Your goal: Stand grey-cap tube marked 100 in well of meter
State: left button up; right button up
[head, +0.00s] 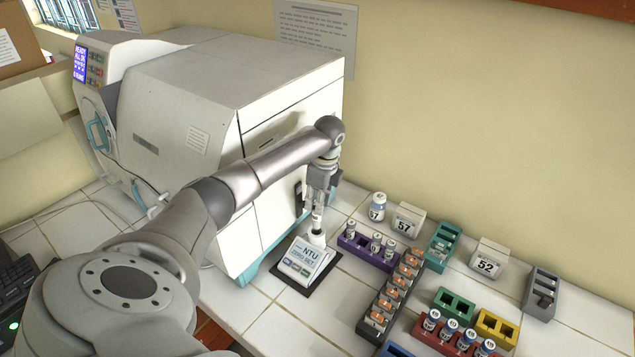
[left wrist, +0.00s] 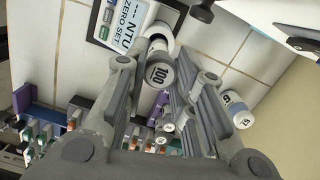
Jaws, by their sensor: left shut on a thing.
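The tube marked 100 (left wrist: 160,72) is between the fingers of my left gripper (head: 317,205), which is shut on it. The tube also shows small in the head view (head: 317,217), roughly upright. The meter (head: 302,262), with NTU and ZERO SET on its face, stands on a dark base below the gripper. Its round white well (head: 317,238) is directly under the tube. In the left wrist view the tube's far end meets the well's opening (left wrist: 160,32); I cannot tell how deep it is. My right gripper is out of view.
The large white incubator (head: 215,90) stands close behind and left of the meter.

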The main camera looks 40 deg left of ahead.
aim_at(317, 221)
pick_arm(q)
jog(key=shift+s+f, duration=0.1)
jog(key=shift+f, duration=0.4)
jog(key=shift+f+b, duration=0.3)
jog(key=shift+f, duration=0.75)
jog(key=shift+f+b, duration=0.55)
jog(key=shift+f, duration=0.3)
jog(key=shift+f+b, duration=0.75)
jog(key=shift+f, duration=0.85)
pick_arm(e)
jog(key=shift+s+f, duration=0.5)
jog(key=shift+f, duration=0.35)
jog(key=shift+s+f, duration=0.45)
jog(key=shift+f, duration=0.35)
pick_arm(q)
jog(key=shift+f, duration=0.1)
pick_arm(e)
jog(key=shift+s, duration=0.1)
pick_arm(q)
jog(key=o, duration=1)
jog(key=shift+o, duration=0.2)
